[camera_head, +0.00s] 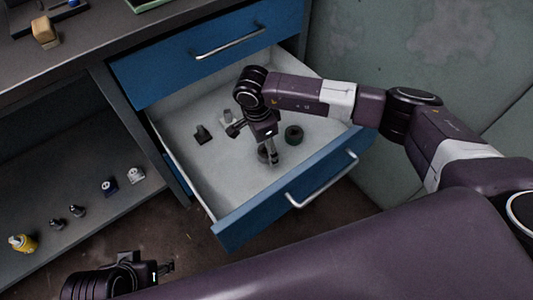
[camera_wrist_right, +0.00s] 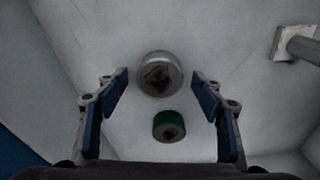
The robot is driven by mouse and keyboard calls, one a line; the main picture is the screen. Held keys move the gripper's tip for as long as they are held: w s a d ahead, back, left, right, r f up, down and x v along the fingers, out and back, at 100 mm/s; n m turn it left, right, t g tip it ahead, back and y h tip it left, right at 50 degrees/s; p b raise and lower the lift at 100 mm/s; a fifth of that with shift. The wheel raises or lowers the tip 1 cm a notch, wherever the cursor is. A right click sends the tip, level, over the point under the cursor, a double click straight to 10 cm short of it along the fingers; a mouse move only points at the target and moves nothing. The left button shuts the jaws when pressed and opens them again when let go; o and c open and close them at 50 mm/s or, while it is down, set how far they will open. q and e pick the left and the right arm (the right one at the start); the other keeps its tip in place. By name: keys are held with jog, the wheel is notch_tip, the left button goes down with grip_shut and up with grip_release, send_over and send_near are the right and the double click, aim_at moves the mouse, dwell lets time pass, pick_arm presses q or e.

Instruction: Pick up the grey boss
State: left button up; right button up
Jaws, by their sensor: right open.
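The grey boss, a short round metal piece with a dark hole in its top, lies on the drawer floor; in the right wrist view the grey boss (camera_wrist_right: 160,70) shows between and just beyond my fingertips. In the head view the grey boss (camera_head: 263,154) is partly hidden behind my right gripper (camera_head: 270,157). My right gripper is open, points down into the drawer and has nothing between its fingers. My left gripper (camera_head: 160,268) is at the bottom left, outside the drawer; its jaws are too small and dark to judge.
The open blue drawer (camera_head: 232,232) has raised walls around my right gripper. A dark green ring (camera_head: 294,134) lies close to the boss. A post on a square base (camera_head: 227,117) and a dark piece (camera_head: 203,134) stand farther left. A shelf (camera_head: 60,190) holds several small parts.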

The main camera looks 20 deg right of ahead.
grip_shut()
dwell(0.5)
jog(key=shift+r, duration=0.1)
